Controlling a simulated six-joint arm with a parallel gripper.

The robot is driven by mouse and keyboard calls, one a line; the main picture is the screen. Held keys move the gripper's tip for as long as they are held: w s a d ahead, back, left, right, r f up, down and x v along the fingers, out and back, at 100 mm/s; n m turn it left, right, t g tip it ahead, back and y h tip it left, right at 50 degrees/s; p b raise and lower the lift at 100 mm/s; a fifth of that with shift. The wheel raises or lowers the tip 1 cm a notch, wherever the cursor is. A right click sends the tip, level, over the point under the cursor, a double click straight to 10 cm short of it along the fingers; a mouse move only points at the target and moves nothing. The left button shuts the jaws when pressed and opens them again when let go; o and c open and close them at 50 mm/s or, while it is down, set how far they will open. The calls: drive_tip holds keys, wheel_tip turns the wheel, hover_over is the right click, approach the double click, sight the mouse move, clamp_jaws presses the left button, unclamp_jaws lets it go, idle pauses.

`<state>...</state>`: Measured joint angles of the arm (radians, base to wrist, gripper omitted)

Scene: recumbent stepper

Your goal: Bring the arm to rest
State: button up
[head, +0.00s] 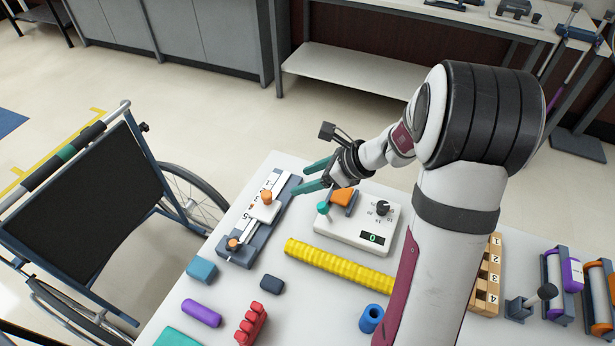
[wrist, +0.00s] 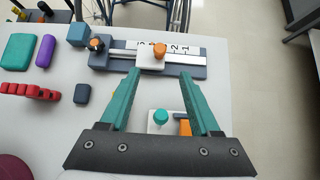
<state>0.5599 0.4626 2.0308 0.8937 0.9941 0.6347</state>
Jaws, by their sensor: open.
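My arm reaches over the white table from the right in the head view. My gripper (head: 309,178) has teal fingers that are apart, with nothing between them. It hangs above the table, near the slider device (head: 262,218) with its orange knobs and numbered scale, and beside the white control box (head: 362,226). In the wrist view the open fingers (wrist: 160,80) point toward the slider device (wrist: 185,57); the orange knob (wrist: 160,48) on its white carriage lies beyond the fingertips.
A yellow ridged bar (head: 340,266), a blue block (head: 202,269), a purple roll (head: 201,313) and a red ridged piece (head: 251,325) lie on the table. A numbered wooden rack (head: 488,275) stands at the right. A wheelchair (head: 95,190) stands left of the table.

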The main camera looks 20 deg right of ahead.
drive_tip(key=s+a+r+n+g, duration=0.3)
drive_tip(key=s+a+r+n, duration=0.3)
drive_tip(key=s+a+n, duration=0.3)
drive_tip(key=s+a+n+g+h, duration=0.2)
drive_tip(key=s+n, duration=1)
drive_tip(key=s, duration=0.7)
drive_tip(key=g+h, duration=0.1)
drive_tip(key=h, duration=0.1)
drive_tip(key=shift+s+r+n+g+h, duration=0.2)
drive_tip(key=shift+r+n+g+h, duration=0.1)
drive_tip(key=shift+r, duration=0.05)
